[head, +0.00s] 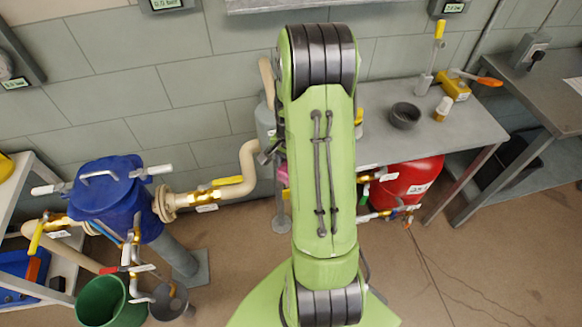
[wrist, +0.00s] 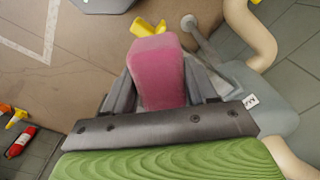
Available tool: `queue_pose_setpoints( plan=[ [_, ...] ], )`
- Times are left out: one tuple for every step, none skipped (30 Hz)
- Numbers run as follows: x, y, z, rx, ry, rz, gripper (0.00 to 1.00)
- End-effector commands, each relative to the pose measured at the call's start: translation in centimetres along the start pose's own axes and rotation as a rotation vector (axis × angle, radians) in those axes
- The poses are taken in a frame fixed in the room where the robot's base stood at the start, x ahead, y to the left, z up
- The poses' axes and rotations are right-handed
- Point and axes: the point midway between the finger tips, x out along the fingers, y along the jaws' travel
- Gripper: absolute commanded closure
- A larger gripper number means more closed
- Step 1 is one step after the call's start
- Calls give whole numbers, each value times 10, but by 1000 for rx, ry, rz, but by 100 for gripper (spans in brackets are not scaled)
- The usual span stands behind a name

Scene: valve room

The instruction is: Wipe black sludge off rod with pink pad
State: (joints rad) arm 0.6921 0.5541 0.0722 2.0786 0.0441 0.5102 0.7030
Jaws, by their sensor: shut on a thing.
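My gripper (wrist: 157,78) is shut on the pink pad (wrist: 155,62), with one dark finger on each side of it in the wrist view. In the head view only a thin sliver of pink (head: 283,173) shows at the left edge of my green arm, which hides the rest of the gripper. I cannot make out the rod with black sludge for certain in either view. A grey bar with a rounded end (wrist: 190,23) lies just beyond the pad in the wrist view; I cannot tell whether they touch.
A grey vessel (wrist: 262,108) with beige pipes is close on the right of the wrist view. In the head view, a blue tank (head: 103,190) and green bucket (head: 105,302) stand left. A grey table (head: 465,130) holds a dark bowl (head: 404,115); a red tank (head: 410,182) is below.

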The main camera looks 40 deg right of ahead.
Motion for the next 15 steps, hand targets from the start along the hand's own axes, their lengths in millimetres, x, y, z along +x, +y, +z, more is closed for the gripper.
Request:
queue_pose_setpoints(
  plan=[
    [-8, 0, 0, -1, 1, -1, 72],
    [-11, -1, -1, -2, 1, -1, 72],
    [-14, -1, -1, -3, 1, -1, 72],
    [-17, -1, -1, -4, 1, -1, 72],
    [-20, -1, -1, -4, 1, -1, 72],
    [-22, -2, -2, -5, 1, -1, 72],
    [-24, -2, -2, -6, 0, -1, 72],
    [-25, -2, -2, -6, 0, -1, 72],
    [-26, -2, -2, -6, 0, -1, 72],
    [-26, -2, -2, -7, 0, -1, 72],
    [-26, -2, -2, -7, 0, -1, 72],
    [-26, -2, -2, -7, 0, -1, 72],
    [-26, -2, -2, -7, 0, -1, 72],
    [-26, -2, -2, -7, 0, -1, 72],
    [-25, -2, -2, -7, 0, -1, 72]
  ],
)
